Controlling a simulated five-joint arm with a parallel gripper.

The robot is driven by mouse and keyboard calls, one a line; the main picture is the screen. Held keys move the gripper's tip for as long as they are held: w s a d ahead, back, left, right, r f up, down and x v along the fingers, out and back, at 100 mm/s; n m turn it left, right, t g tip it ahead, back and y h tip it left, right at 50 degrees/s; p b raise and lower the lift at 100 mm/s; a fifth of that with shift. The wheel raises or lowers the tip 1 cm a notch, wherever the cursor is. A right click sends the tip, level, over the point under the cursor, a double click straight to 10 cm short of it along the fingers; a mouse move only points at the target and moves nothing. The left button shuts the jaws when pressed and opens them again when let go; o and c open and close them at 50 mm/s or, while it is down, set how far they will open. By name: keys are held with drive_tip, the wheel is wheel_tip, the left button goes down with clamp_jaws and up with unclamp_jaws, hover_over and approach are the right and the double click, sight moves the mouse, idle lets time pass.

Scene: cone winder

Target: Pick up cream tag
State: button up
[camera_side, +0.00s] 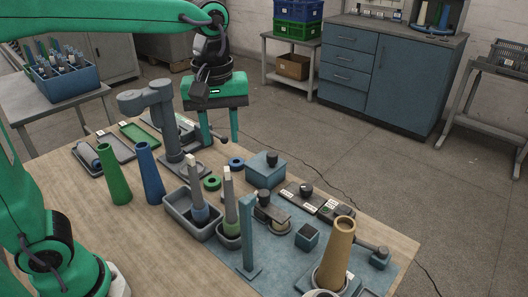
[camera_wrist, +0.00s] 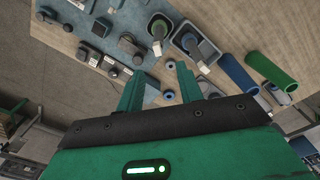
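Several small cream or whitish label pieces show, and I cannot tell for certain which is the cream tag. One pale piece (camera_side: 100,133) is at the back end of the grey tray, another (camera_side: 126,124) at the green tray's back end.
A green cone (camera_side: 115,173), a blue cone (camera_side: 149,173) and a grey post stand on the wooden table (camera_side: 75,185). Grey bins (camera_side: 178,207) hold upright pale-topped pieces. A tan cone (camera_side: 337,253) stands at the front right. Bare wood shows at the left.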

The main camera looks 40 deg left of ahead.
sight(227, 169)
drive_tip(key=shift+w+d+n, duration=0.25)
drive_tip(key=shift+d+n, duration=0.05)
drive_tip(key=shift+f, duration=0.1)
drive_tip(key=shift+f, duration=1.25)
drive_tip(key=shift+s+f, duration=0.1)
drive_tip(key=shift+f, duration=2.5)
clamp_jaws()
